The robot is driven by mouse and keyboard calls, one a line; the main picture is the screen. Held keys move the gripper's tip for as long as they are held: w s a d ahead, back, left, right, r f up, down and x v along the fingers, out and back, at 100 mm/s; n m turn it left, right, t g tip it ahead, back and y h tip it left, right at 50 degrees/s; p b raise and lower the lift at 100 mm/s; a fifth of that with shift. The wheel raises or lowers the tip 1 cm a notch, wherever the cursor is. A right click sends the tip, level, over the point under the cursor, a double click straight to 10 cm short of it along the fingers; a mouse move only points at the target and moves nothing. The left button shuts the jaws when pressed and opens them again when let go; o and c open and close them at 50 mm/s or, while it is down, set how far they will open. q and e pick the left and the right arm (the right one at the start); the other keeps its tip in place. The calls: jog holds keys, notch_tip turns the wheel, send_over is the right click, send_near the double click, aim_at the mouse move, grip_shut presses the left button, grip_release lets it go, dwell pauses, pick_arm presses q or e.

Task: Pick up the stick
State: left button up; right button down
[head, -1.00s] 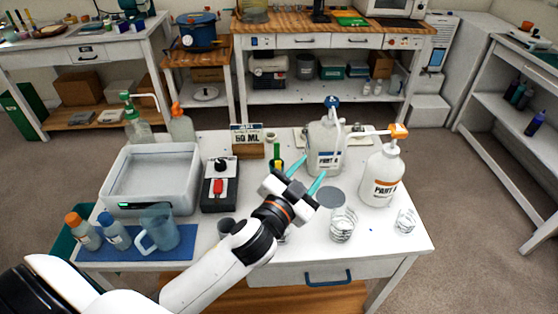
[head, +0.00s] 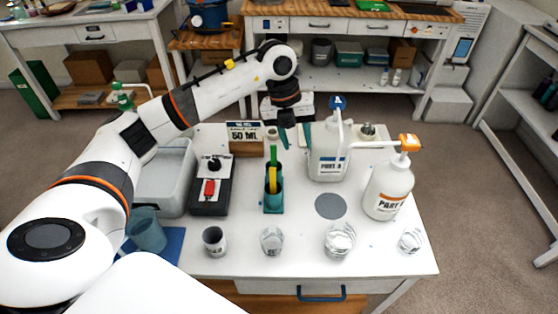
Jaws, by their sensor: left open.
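Two upright sticks, one green (head: 273,157) and one yellow (head: 272,180), stand in a small teal holder (head: 273,204) at the middle of the white table. I cannot tell which one is the task's stick. My left gripper (head: 295,136) is open and points down with teal fingertips, behind and slightly right of the sticks in the picture. Nothing shows between its fingers, and it appears apart from the sticks. My right gripper is not in view.
Several cups, including a grey one (head: 214,241), line the front. A 50 ML sign (head: 245,138) and a black device with a red switch (head: 209,193) stand left of the holder.

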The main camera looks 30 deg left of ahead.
pick_arm(q)
jog(key=a+r+n+y, duration=0.2)
jog(key=a+y, duration=0.1)
jog(key=a, duration=0.4)
jog(key=p, duration=0.2)
send_over(274, 155)
jog(key=shift+g, duration=0.3)
jog(key=f, duration=0.6)
jog(key=shift+w+a, duration=0.2)
jog(key=shift+a, duration=0.1)
notch_tip(274, 155, down, 5)
jog(key=shift+s+d+r+p, duration=0.1)
jog(key=shift+s+d+p, duration=0.05)
jog(key=shift+p, duration=0.7)
jog(key=shift+f, duration=0.55)
grip_shut()
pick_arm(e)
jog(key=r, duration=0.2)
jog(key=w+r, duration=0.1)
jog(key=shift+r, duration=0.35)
